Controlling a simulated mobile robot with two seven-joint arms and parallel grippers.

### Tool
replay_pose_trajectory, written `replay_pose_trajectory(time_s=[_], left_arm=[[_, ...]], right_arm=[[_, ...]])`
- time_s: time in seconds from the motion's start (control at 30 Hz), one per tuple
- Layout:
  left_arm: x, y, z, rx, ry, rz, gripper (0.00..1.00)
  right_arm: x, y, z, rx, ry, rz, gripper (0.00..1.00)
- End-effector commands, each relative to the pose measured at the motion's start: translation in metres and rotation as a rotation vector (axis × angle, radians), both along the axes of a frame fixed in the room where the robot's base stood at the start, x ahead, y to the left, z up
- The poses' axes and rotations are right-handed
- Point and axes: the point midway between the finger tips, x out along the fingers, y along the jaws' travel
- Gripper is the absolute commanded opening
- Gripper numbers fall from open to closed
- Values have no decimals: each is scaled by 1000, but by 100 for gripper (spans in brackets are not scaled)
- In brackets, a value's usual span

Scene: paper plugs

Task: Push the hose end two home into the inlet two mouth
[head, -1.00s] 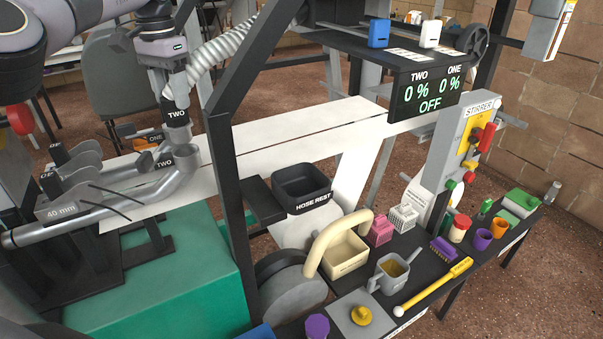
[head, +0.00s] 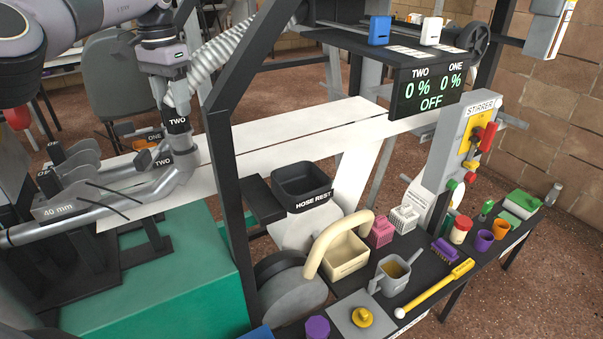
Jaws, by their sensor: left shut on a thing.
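Hose end two (head: 179,126) is a grey cuff with a black TWO band, on a pale corrugated hose. My left gripper (head: 177,98) is shut on it from above and holds it roughly upright. Inlet two (head: 182,172) is a grey pipe bend with a TWO label beside it. The lower end of the cuff meets the inlet's upturned mouth, and the mouth's opening is hidden. I cannot tell how deep the cuff sits. My right gripper is not in view.
Inlet one's ONE label (head: 154,136) shows just behind. A dark frame post (head: 228,190) stands close to the right of the inlet. The black hose rest (head: 303,185) and a bench with tubs and tools lie farther right. The display (head: 428,92) reads 0 % for both and OFF.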

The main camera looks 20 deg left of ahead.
Motion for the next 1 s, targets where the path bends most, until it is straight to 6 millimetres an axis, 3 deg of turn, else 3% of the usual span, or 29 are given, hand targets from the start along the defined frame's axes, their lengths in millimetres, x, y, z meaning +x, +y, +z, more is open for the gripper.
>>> replay_pose_trajectory(time_s=[1.0], left_arm=[[0, 0, -23, 0, -1, 1, 14]], right_arm=[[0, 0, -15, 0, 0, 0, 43]])
